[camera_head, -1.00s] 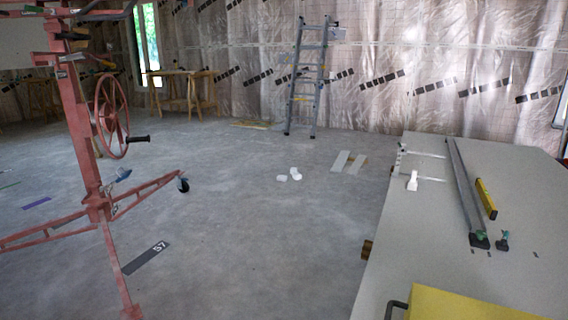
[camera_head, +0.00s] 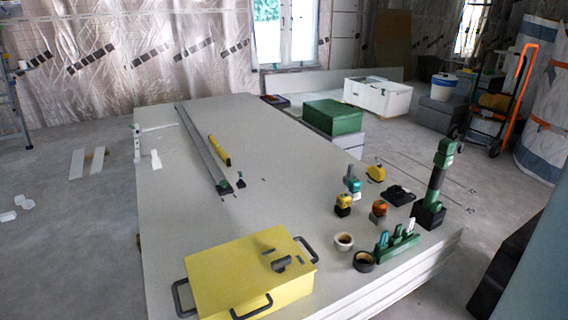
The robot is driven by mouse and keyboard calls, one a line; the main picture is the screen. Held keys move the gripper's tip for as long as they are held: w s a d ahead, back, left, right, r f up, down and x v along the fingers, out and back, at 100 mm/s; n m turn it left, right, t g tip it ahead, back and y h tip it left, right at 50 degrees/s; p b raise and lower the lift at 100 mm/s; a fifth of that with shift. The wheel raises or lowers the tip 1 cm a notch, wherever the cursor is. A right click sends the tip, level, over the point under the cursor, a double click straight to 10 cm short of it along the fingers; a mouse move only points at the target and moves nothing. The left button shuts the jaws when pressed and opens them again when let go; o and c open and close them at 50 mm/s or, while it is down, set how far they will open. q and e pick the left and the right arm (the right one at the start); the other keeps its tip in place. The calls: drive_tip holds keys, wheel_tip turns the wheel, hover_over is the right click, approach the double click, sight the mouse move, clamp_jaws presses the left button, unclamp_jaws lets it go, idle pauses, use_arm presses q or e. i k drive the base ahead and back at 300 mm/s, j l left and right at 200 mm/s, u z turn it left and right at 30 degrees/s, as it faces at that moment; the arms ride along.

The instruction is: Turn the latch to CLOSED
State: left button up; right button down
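A yellow box (camera_head: 225,278) with dark side handles sits on the near end of a stack of pale panels (camera_head: 265,200). On its top is a dark grey piece (camera_head: 288,264) that looks like a turning latch, with small dark marks beside it too small to read. I cannot tell whether it points to CLOSED. No gripper is in view, and nothing touches the box.
To the box's right on the panels are tape rolls (camera_head: 344,241), a green rack (camera_head: 397,244), a tall green and black tool (camera_head: 434,185) and small tools. A long metal rail (camera_head: 200,145) and a yellow level (camera_head: 219,150) lie farther back.

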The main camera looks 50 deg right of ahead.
sight(278, 265)
drive_tip(key=z, duration=1.55)
